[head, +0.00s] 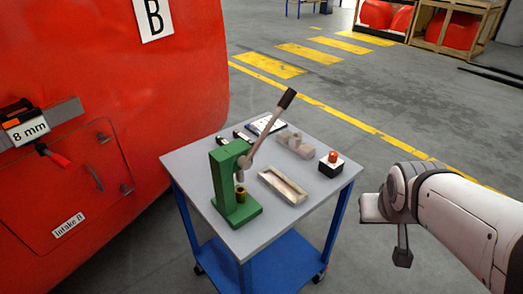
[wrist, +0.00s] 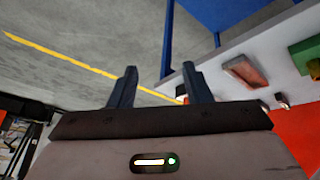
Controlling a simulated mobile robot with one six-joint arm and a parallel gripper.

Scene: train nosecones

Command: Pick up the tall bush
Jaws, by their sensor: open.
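A small brass-coloured bush (head: 240,193) stands upright on the base of the green press (head: 240,212), under its ram, in the head view. A pale block with a short upright cylinder (head: 295,142) sits at the back of the table; I cannot tell whether that cylinder is a bush, or which piece is the tall one. My gripper (wrist: 159,72) is open and empty in the wrist view, with its two dark fingers apart. In the head view my arm is at the right, clear of the table and its objects.
The grey-topped cart (head: 270,226) has blue legs and a lower shelf. On it are an open shallow tray (head: 283,187) and a red-button box (head: 330,161). The press's long lever rises over the table. A large red train nose (head: 110,90) stands close on the left. Floor at right is open.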

